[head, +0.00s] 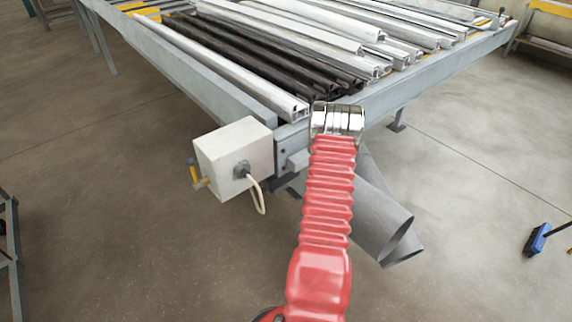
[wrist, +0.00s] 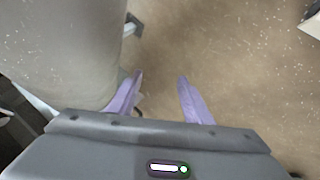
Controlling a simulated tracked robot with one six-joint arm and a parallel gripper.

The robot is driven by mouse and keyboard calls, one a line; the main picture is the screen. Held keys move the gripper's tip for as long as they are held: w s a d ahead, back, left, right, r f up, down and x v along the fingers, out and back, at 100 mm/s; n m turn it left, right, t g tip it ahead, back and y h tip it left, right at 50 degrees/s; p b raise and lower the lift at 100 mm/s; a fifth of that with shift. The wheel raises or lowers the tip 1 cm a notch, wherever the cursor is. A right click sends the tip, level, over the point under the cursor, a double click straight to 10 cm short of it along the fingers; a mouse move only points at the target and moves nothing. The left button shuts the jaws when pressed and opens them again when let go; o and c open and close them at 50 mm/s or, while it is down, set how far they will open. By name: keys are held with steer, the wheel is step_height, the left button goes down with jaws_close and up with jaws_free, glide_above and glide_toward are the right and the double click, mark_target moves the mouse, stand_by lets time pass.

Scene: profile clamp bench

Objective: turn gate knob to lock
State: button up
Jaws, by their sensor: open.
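No part is clearly recognisable as the gate knob. A small yellow-handled fitting (head: 197,177) sits on the left side of a pale grey box (head: 232,150) at the bench corner; I cannot tell if it is the knob. The box has a dark round cable socket on its front. My gripper (wrist: 160,76) shows in the wrist view with two purple fingers apart and nothing between them, above bare floor. In the head view my red arm reaches up to the bench corner, and its fingers are hidden.
The bench frame (head: 190,75) carries several white and black profiles (head: 290,50). A grey open tube (head: 380,218) slants down beside my arm. In the wrist view a large grey rounded surface (wrist: 60,45) lies close to the left finger. A blue brush (head: 537,239) is at the right.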

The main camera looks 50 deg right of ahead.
steer(key=w+d+r+n+t+h, duration=0.2)
steer(key=w+r+n+t, duration=0.1)
steer(key=r, duration=0.3)
steer(key=w+d+r+n+t+h, duration=0.2)
steer(key=w+r+n+t+h, duration=0.1)
steer(key=r+n+t, duration=0.2)
step_height(320, 180, up, 2)
steer(key=shift+w+d+n+t, duration=0.15)
steer(key=shift+n+t, duration=0.15)
steer(key=shift+n, duration=0.1)
steer(key=shift+w+d, duration=0.1)
steer(key=shift+w, duration=0.05)
steer(key=x, duration=1.3)
steer(key=shift+w+d, duration=0.15)
steer(key=shift+w, duration=0.1)
